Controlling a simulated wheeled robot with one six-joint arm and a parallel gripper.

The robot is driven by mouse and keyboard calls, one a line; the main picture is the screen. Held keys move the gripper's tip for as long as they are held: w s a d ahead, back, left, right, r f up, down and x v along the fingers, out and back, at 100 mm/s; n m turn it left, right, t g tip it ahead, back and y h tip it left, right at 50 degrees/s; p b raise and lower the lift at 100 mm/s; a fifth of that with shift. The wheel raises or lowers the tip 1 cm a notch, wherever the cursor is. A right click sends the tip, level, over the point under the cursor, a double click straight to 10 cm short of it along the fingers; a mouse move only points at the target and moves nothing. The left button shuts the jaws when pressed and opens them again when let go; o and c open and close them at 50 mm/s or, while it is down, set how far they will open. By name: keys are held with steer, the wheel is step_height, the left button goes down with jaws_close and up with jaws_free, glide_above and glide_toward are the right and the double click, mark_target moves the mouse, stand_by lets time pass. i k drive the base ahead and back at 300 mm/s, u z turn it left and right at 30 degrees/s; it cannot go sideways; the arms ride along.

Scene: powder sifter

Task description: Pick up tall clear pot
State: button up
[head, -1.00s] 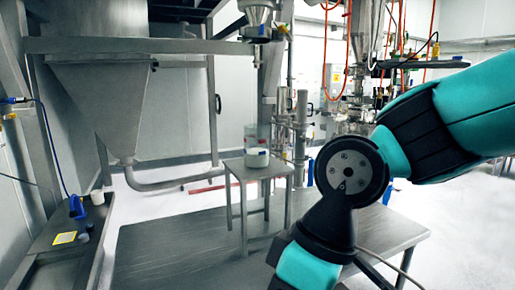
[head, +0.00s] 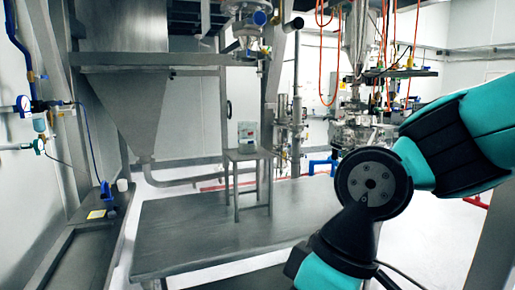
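The stand rests on a wide, low metal table (head: 200,235). My teal and black arm reaches in from the right and bends down out of the bottom of the picture. My gripper is outside the picture. Nothing touches the pot. Fine detail of the pot is too small to tell.
A grey hopper (head: 125,105) and its frame stand behind at left. A side bench (head: 95,220) holds a small white cup (head: 122,185) and a blue item. Machinery with orange hoses is at the back right. The low table's left part is clear.

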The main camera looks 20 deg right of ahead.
mark_target(247, 130)
steer(key=z, duration=0.9)
steer(key=i, duration=0.8)
steer(key=u, duration=0.4)
steer(key=i, duration=0.8)
steer(key=u, duration=0.5)
